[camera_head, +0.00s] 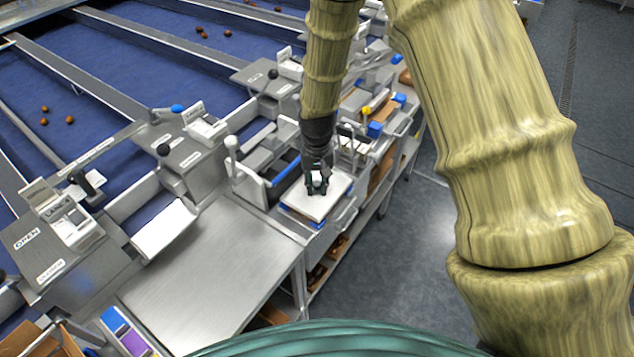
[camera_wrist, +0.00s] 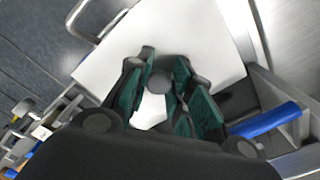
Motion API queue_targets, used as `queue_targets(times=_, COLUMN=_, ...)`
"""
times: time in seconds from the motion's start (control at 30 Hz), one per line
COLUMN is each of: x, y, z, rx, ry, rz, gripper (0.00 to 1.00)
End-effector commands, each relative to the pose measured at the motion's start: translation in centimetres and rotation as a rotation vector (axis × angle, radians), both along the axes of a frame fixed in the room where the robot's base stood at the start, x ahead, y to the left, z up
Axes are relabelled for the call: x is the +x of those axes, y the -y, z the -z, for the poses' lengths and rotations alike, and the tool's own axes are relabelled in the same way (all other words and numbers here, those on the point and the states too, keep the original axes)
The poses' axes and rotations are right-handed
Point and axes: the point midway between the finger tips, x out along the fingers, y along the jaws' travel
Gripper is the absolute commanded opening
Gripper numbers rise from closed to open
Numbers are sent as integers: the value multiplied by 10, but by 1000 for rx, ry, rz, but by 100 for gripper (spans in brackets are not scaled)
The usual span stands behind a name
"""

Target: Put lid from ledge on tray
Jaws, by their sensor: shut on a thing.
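The lid (camera_head: 327,205) is a flat white panel with a knob (camera_wrist: 159,82) near its middle. In the head view it lies over a blue-edged tray (camera_head: 296,217) at the end of the metal bench; I cannot tell whether it is fully seated. My gripper (camera_head: 317,188) points down at the lid, and its fingers are shut on the knob. In the wrist view the lid (camera_wrist: 190,40) fills the middle, with my gripper (camera_wrist: 158,88) around the knob. My fingers and wrist hide part of the lid.
A bare steel table (camera_head: 215,285) lies left of the lid. A blue bar (camera_head: 286,170) and grey fixtures stand just behind it. Blue conveyor lanes (camera_head: 85,90) with a few dates run at the left. Open floor (camera_head: 400,270) lies to the right.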

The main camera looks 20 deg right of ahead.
Motion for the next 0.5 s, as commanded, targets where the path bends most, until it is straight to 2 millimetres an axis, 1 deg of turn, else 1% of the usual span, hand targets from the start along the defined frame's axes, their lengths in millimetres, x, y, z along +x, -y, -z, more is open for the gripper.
queue_targets(times=0.13, x=0, y=0, z=2, rx=0, ry=0, rz=0, gripper=5)
queue_targets(times=0.17, x=0, y=0, z=2, rx=0, ry=0, rz=0, gripper=24)
queue_targets(times=0.2, x=0, y=0, z=1, rx=0, ry=0, rz=0, gripper=31)
queue_targets(times=0.3, x=0, y=0, z=1, rx=0, ry=0, rz=0, gripper=47)
queue_targets(times=0.5, x=0, y=0, z=1, rx=0, ry=0, rz=0, gripper=47)
